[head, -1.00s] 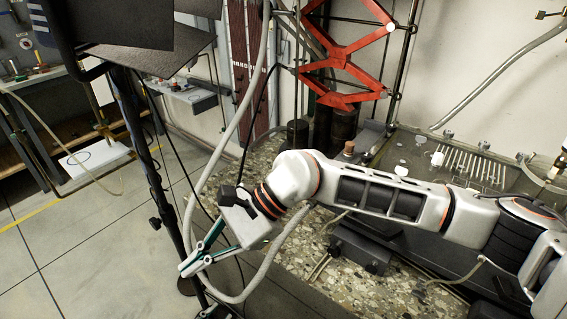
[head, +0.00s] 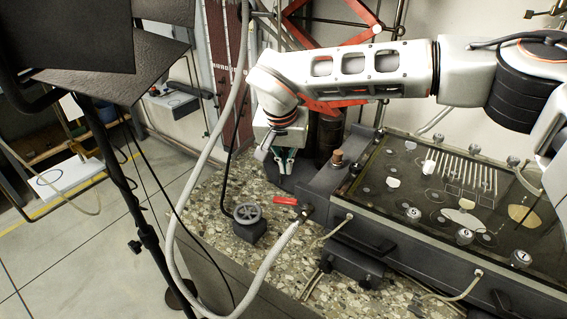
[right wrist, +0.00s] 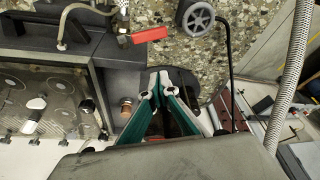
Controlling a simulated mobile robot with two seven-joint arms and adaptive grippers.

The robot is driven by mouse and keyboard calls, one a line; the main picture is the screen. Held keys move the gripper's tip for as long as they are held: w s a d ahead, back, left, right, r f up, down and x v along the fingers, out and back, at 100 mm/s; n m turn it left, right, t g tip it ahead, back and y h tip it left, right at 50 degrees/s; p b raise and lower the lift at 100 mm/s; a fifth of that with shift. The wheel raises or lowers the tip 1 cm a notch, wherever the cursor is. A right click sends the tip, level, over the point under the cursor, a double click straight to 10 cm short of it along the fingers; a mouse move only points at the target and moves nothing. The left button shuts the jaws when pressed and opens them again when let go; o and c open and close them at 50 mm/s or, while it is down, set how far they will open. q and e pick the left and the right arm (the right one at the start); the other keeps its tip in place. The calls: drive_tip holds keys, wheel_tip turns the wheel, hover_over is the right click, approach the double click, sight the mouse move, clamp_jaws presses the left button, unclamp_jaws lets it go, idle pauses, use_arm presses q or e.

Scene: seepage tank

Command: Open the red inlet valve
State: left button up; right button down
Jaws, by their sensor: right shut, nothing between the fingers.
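The red inlet valve handle (head: 285,201) is a small red lever at the end of the tank's front left edge, by the grey hose fitting. It also shows at the top of the right wrist view (right wrist: 150,34), lying roughly crosswise. My right gripper (head: 283,168) is just behind the lever in the head view, apart from it. Its green fingers are shut and empty, and they show in the right wrist view (right wrist: 160,76) below the lever with a gap between. My left gripper is not in view.
A grey handwheel (head: 248,213) stands left of the lever on the stone-chip bench (head: 208,220). A thick grey hose (head: 262,277) loops in front. The tank (head: 350,192) with numbered knobs is at right. A black stand (head: 135,200) stands at left.

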sight(291, 203)
wheel_tip(291, 203, down, 6)
drive_tip(key=s, duration=0.1)
drive_tip(key=shift+s+a, duration=0.2)
drive_tip(key=shift+s, duration=0.2)
drive_tip(key=shift+s+n+p, duration=0.15)
drive_tip(key=shift+n+p, duration=0.15)
drive_tip(key=shift+p, duration=0.1)
